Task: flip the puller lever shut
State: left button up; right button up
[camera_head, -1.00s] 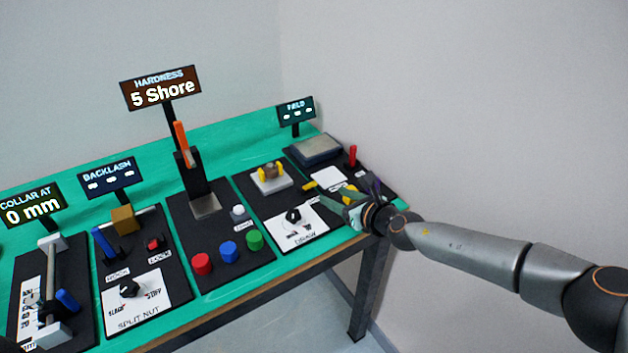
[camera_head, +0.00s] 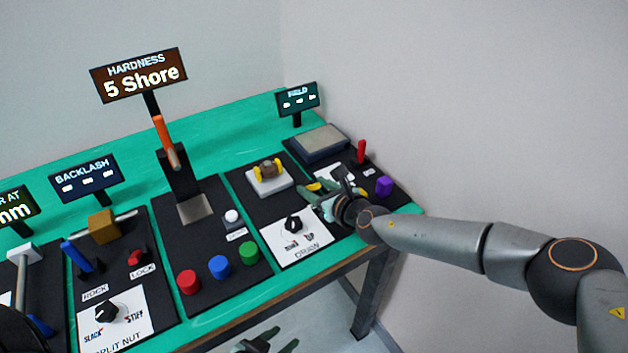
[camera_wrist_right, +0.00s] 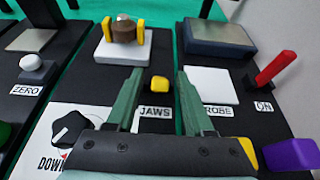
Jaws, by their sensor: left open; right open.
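A small yellow lever knob (camera_head: 314,187) stands by the JAWS label (camera_wrist_right: 155,112) on the puller panel. In the right wrist view the yellow knob (camera_wrist_right: 159,83) appears between my open right fingers (camera_wrist_right: 159,75), with a gap on each side. Behind it is the puller's white block (camera_wrist_right: 122,48) with yellow jaws and a brown round part. In the head view my right gripper (camera_head: 328,194) is over the right side of this panel, close to the yellow knob; contact cannot be told. My left gripper (camera_head: 266,343) is open and empty at the bottom edge, below the table front.
A DRAW dial (camera_head: 293,223) lies in front of the puller. To the right are a red ON lever (camera_head: 361,152), a purple knob (camera_head: 384,187) and a grey pad (camera_head: 320,141). Coloured buttons (camera_head: 220,266) and the hardness stand (camera_head: 180,185) are to the left.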

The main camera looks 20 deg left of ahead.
dwell(0.3)
grip_shut()
dwell(0.5)
